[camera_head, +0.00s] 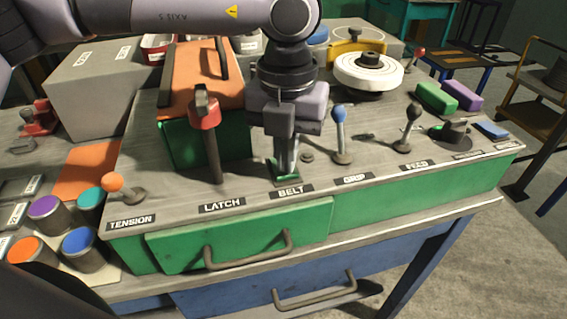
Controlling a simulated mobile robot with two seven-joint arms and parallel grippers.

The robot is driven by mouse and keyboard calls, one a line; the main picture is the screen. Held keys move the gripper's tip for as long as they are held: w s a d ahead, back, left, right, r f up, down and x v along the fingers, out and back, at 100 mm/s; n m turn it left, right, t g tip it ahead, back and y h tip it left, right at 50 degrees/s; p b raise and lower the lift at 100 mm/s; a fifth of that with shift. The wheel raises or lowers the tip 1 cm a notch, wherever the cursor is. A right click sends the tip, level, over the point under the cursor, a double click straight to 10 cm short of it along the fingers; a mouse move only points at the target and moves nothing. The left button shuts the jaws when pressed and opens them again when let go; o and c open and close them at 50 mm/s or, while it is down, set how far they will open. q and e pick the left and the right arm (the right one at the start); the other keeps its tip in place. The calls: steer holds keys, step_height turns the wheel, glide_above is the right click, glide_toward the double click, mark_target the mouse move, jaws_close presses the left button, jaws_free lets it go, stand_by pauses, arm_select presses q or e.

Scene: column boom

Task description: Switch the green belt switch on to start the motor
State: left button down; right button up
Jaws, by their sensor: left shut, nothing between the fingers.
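The green belt switch (282,174) is on the console top just above the BELT label (290,192). My left gripper (287,172) comes down from above, shut and empty, with its fingertips at the switch. The fingers hide most of the switch, so I cannot tell its position or whether they touch it. A round white wheel (368,72) sits at the back right of the console. My right gripper is not in view.
The red-topped LATCH lever (207,140) stands close left of my gripper, and the blue-knobbed GRIP lever (341,135) close right. The orange TENSION knob (113,181) and black FEED lever (410,125) are farther out. An orange-lidded box (200,85) rises behind.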

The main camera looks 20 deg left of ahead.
arm_select(q)
steer(key=shift+f+b, duration=0.4)
steer(key=shift+f, duration=0.05)
steer(key=shift+r, duration=0.15)
steer(key=shift+r+p, duration=1.95)
steer(key=shift+r, duration=1.45)
